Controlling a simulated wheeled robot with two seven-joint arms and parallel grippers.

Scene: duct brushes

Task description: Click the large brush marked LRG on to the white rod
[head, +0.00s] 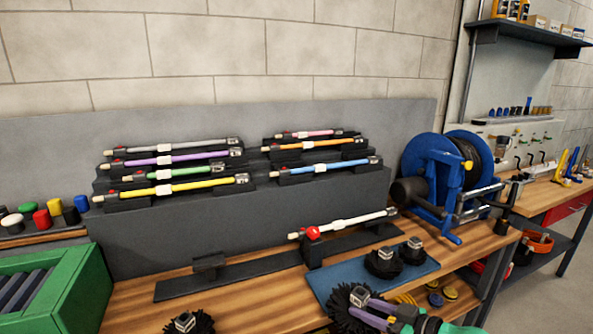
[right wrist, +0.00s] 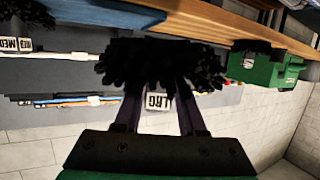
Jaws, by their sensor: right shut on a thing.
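The white rod (head: 362,219) lies level on a dark stand on the bench, with a red knob (head: 313,233) near its left end. My right gripper (head: 362,303) is shut on the large brush (head: 340,302), a black bristled disc with a pale block. My left gripper is not in view.
Another brush (head: 188,324) is at the front left. A stepped rack (head: 240,215) holds several coloured rods. A green bin (head: 75,290) and blue reel (head: 435,165) flank the bench.

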